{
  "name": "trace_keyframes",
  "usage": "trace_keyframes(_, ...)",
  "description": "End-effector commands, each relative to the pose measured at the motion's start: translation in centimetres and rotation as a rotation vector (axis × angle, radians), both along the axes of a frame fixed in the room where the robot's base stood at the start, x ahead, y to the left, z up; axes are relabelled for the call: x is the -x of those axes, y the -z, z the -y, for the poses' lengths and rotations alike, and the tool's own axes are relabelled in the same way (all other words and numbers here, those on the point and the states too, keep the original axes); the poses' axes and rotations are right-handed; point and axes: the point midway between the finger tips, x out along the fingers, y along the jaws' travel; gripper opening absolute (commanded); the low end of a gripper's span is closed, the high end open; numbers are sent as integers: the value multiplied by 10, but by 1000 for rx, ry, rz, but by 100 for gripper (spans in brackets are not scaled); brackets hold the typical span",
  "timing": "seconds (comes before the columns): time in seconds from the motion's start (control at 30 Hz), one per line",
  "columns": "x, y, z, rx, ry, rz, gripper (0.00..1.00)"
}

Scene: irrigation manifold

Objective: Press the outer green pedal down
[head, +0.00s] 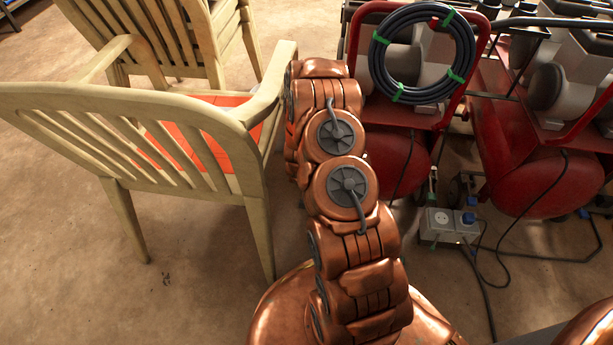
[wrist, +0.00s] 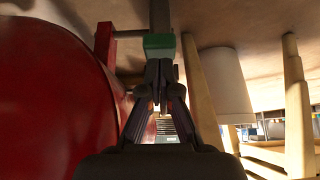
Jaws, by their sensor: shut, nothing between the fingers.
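My gripper (wrist: 161,68) is shut and empty in the wrist view, its dark fingers pointing up the picture. A green pedal (wrist: 159,44) on a dark bar lies right at the fingertips. I cannot tell whether they touch it or how far it is pressed. Only one green pedal shows, so I cannot tell from this view whether it is the outer one. In the head view my copper arm hides the gripper and pedal.
A large red tank (wrist: 50,95) is close on the left in the wrist view. A pale cylinder (wrist: 227,88) and chair legs (wrist: 299,110) stand on the right. In the head view, a wooden chair (head: 110,100) is left of my arm and red machines (head: 400,150) are right.

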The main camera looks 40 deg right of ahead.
Motion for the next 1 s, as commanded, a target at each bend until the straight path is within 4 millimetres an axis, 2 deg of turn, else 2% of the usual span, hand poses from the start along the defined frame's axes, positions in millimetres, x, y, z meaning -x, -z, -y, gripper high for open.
trace_keyframes(1.0, 8, 13, 2, -4, 12, -7, 0)
